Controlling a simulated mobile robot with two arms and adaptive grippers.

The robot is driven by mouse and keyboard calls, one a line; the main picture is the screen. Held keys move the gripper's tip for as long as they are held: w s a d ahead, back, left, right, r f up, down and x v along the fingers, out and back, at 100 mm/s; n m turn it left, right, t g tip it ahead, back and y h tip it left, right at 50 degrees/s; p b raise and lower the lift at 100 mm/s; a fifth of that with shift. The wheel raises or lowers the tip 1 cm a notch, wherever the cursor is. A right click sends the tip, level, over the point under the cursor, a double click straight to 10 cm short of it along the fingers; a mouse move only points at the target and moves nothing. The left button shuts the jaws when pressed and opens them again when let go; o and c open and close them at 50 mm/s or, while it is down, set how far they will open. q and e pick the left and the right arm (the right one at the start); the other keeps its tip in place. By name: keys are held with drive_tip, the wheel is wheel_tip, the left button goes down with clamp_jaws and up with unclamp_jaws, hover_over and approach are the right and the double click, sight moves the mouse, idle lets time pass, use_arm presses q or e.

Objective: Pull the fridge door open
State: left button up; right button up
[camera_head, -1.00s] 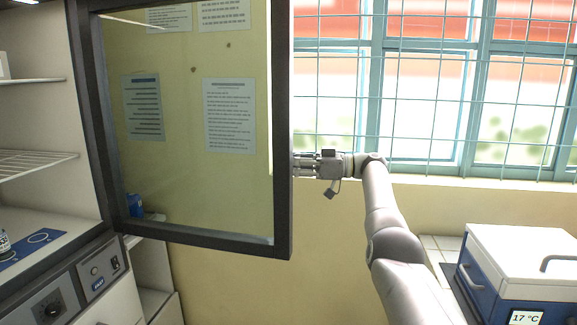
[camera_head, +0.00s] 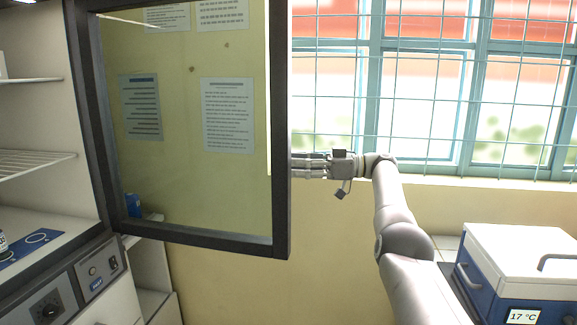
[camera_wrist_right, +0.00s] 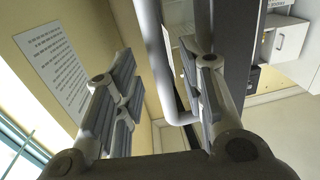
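The fridge door (camera_head: 281,130), a glass pane in a dark frame, stands swung wide open in the head view. My right gripper (camera_head: 300,166) is at the door's right edge, its tips partly hidden behind the frame. In the right wrist view, the fingers of my right gripper (camera_wrist_right: 160,80) are spread apart. A pale curved door handle (camera_wrist_right: 151,45) passes between them, nearer the right-hand finger, and is not clamped. My left gripper is not in view.
The fridge interior with a wire shelf (camera_head: 35,163) is exposed at the left. A blue and white box (camera_head: 525,262) with a 17 °C display stands at the lower right. A barred window (camera_head: 430,90) is behind my right arm.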

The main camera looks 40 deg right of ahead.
drive_tip(key=shift+v, duration=2.1)
drive_tip(key=shift+s, duration=0.1)
drive_tip(key=shift+d, duration=0.1)
